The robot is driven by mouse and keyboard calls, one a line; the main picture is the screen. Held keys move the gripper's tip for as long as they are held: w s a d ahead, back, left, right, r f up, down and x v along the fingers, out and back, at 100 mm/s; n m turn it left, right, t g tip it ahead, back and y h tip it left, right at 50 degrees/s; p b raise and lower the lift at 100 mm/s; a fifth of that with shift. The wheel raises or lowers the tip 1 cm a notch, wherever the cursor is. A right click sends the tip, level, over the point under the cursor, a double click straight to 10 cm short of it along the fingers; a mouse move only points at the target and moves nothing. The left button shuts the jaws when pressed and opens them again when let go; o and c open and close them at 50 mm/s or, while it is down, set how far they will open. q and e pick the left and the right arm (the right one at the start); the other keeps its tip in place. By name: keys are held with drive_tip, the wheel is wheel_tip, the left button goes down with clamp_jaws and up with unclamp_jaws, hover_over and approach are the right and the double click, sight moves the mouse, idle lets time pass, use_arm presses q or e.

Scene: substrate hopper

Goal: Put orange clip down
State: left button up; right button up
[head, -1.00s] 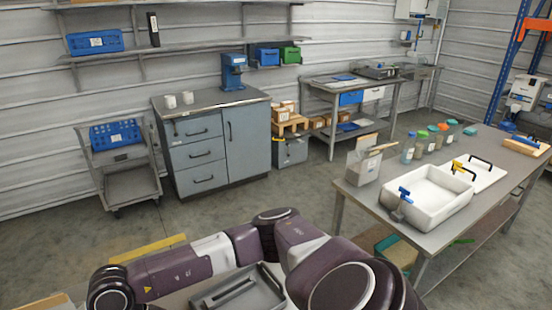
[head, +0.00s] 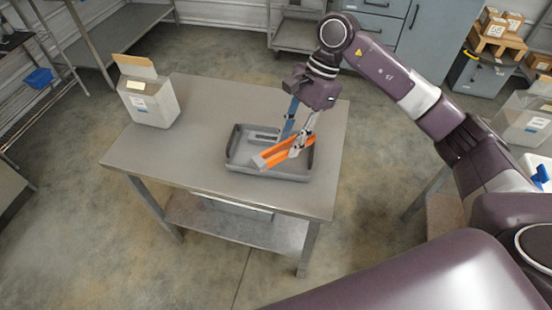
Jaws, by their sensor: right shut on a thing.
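The orange clip (head: 285,153) is in my right gripper (head: 300,143), which is shut on it. It is held slanting over the right front part of a dark grey tray (head: 240,168) on the metal table. The picture does not show clearly whether the clip touches the tray. A blue strip (head: 290,113) shows beside the gripper; I cannot tell whether it is part of the gripper. My left gripper is out of view.
The tray stands near the right edge of the metal table (head: 185,140). A pale open-topped box (head: 150,102) stands at its back left corner. The table top between box and tray is clear. A grey cabinet (head: 432,45) stands behind.

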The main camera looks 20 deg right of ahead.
drive_tip(key=w+d+r+m+t+b, duration=0.1)
drive_tip(key=w+r+m+t+b, duration=0.25)
drive_tip(key=w+m, duration=0.4)
drive_tip(key=m+p, duration=0.2)
hover_over(284, 163)
drive_tip(key=shift+n+h, duration=0.25)
drive_tip(key=shift+h, duration=0.05)
wheel_tip(284, 163, down, 14)
drive_tip(key=shift+s+r, duration=0.1)
drive_tip(key=shift+r, duration=0.15)
wheel_tip(284, 163, down, 5)
drive_tip(key=shift+f, duration=0.1)
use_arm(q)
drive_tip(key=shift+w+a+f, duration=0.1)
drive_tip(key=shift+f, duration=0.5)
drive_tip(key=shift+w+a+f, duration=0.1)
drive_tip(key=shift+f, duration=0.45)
use_arm(e)
drive_tip(key=o, duration=0.7)
drive_tip(key=shift+f, duration=0.1)
drive_tip(key=shift+c, duration=0.2)
drive_tip(key=o, duration=0.5)
drive_tip(key=shift+c, duration=0.2)
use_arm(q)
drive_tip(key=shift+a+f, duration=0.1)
